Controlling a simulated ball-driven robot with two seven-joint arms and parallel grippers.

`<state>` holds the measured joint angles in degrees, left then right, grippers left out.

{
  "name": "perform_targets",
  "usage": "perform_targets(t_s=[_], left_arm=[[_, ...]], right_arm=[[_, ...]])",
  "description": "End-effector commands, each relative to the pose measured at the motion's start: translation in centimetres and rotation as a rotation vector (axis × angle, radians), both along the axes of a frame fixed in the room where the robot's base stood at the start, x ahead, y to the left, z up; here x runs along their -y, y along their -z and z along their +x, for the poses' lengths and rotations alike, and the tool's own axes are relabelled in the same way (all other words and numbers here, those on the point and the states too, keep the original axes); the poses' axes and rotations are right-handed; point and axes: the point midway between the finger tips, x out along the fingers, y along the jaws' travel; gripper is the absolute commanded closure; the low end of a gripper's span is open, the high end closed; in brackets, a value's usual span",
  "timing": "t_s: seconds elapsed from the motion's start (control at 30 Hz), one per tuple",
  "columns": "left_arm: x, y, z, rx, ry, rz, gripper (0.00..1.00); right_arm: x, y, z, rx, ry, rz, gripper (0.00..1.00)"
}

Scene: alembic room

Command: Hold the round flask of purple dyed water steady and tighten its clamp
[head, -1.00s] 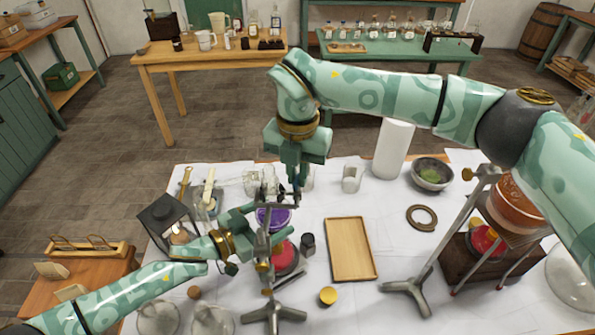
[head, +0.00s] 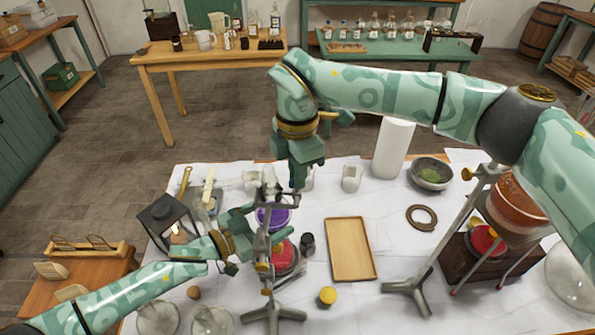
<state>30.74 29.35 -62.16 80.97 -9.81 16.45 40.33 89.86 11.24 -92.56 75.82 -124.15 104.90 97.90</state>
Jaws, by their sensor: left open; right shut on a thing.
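The round flask of purple dyed water (head: 273,219) hangs in the metal stand (head: 271,313) at the middle left of the table. A red-topped burner (head: 285,255) stands below it. The clamp (head: 279,199) is at the flask's neck, partly hidden by my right gripper. My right gripper (head: 297,186) points down from above and is shut on part of the clamp; the exact contact is hard to see. My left gripper (head: 254,222) is open, left of the flask and close beside the stand's rod. Whether its fingers touch the flask cannot be told.
A wooden tray (head: 351,250) lies right of the stand. A small dark bottle (head: 307,245) and a yellow-topped item (head: 327,297) stand nearby. A second stand (head: 407,287) with an orange vessel (head: 515,200) is at right.

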Motion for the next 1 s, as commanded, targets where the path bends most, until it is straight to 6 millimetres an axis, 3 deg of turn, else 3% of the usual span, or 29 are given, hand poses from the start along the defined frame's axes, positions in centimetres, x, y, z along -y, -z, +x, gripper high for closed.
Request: perform_targets(t_s=[0.4, 0.87, 0.9, 0.97, 1.0], left_arm=[[0.0, -0.02, 0.0, 0.0, 0.0, 0.0, 0.18], [0.0, -0.02, 0.0, 0.0, 0.0, 0.0, 0.18], [0.0, -0.02, 0.0, 0.0, 0.0, 0.0, 0.18], [0.0, -0.02, 0.0, 0.0, 0.0, 0.0, 0.18], [0.0, -0.02, 0.0, 0.0, 0.0, 0.0, 0.18]], right_arm=[[-0.04, -0.14, 0.08, 0.004, 0.155, 0.001, 1.0], [-0.04, -0.16, 0.11, 0.004, 0.169, 0.003, 1.0], [-0.04, -0.17, 0.11, 0.004, 0.169, 0.003, 0.86], [-0.04, -0.17, 0.11, 0.004, 0.169, 0.003, 0.7], [-0.03, -0.15, 0.1, 0.004, 0.168, 0.001, 0.67]])
